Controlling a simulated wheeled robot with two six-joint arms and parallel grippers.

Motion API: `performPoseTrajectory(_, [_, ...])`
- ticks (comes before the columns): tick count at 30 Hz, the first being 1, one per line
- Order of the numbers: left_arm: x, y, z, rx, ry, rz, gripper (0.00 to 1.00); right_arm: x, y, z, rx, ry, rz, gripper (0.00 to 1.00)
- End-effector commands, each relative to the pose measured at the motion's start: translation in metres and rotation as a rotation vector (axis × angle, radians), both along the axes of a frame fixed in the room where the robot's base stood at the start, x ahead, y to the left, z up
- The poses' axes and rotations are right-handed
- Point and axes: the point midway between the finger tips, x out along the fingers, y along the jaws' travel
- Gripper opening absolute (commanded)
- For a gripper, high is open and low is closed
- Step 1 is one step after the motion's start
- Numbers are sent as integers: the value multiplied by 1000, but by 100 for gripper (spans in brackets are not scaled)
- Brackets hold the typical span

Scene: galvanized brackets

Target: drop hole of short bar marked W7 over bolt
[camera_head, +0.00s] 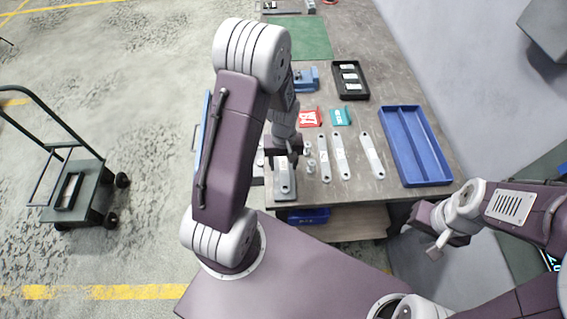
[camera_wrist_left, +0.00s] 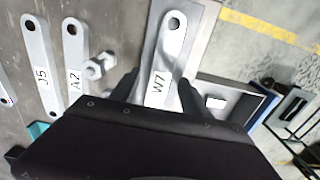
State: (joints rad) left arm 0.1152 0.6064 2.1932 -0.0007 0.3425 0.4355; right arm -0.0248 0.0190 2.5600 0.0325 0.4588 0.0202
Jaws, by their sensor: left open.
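The short bar marked W7 (camera_wrist_left: 168,48) lies on a flat grey plate (camera_wrist_left: 201,28) in the left wrist view, its round hole dark at the far end. In the head view the bar (camera_head: 285,184) shows just below my left gripper (camera_head: 288,158). My left gripper is open, its fingers (camera_wrist_left: 157,88) on either side of the bar; I cannot tell whether they touch it. Silver hex hardware, apparently bolts (camera_wrist_left: 99,66), stands beside the plate. No bolt is clearly visible in W7's hole. My right gripper (camera_head: 438,238) hangs off the table's right front; its jaws are unclear.
Bars J5 (camera_wrist_left: 38,62) and A2 (camera_wrist_left: 74,60) lie beside the bolts. Another bar (camera_head: 371,156) lies farther right, near a blue divided tray (camera_head: 447,160). A black tray (camera_head: 365,82), red (camera_head: 309,117) and teal (camera_head: 341,117) labelled pieces sit behind. A cart (camera_head: 88,190) stands left.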

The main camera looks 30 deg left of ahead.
Motion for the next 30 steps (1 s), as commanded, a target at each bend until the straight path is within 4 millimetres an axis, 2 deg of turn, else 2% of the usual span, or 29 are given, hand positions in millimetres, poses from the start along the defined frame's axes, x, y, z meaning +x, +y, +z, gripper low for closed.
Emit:
performPoseTrajectory(6, [2,0,48,1,-8,0,54,0,0,2,0,0,0,32])
performPoseTrajectory(12, [1,0,80,0,-4,0,54,0,0,3,0,0,0,32])
performPoseTrajectory(16, [0,0,86,0,-1,0,54,0,0,4,0,0,0,32])
performPoseTrajectory(30, [0,0,86,1,-1,0,54,0,0,3,0,0,0,32])
